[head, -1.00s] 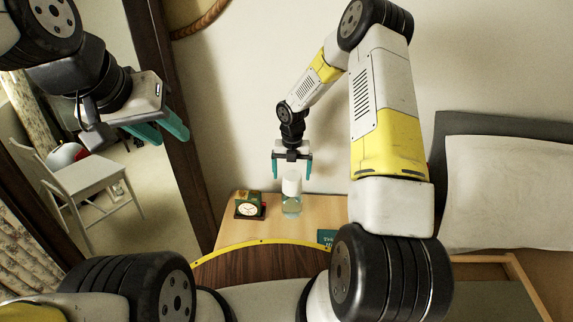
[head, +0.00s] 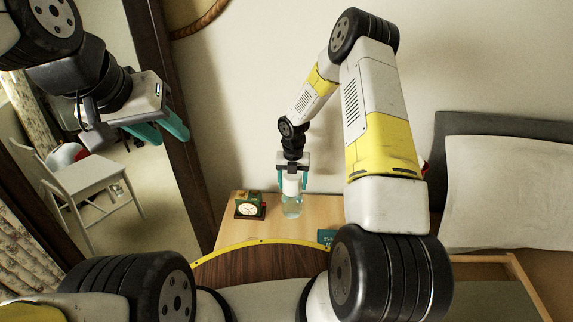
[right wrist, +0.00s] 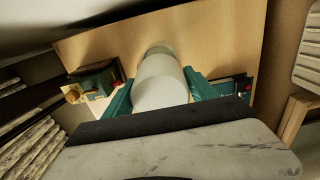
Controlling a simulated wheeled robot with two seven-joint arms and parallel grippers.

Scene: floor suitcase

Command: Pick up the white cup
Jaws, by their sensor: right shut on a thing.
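The white cup (head: 291,185) is upright between the teal fingers of my right gripper (head: 292,187), which is shut on it. Right below the cup is a clear glass-like vessel (head: 291,208) standing on the wooden nightstand (head: 310,222); I cannot tell whether the cup touches it. In the right wrist view the white cup (right wrist: 160,85) fills the space between the fingers, and its lower part is cut off by the gripper body. My left gripper (head: 160,130) is open and empty at the upper left, away from the nightstand.
A small clock (head: 249,209) with a green and gold box (head: 249,196) stands left of the vessel. A bed with a pillow (head: 500,185) is to the right; a white chair (head: 85,185) is at the left.

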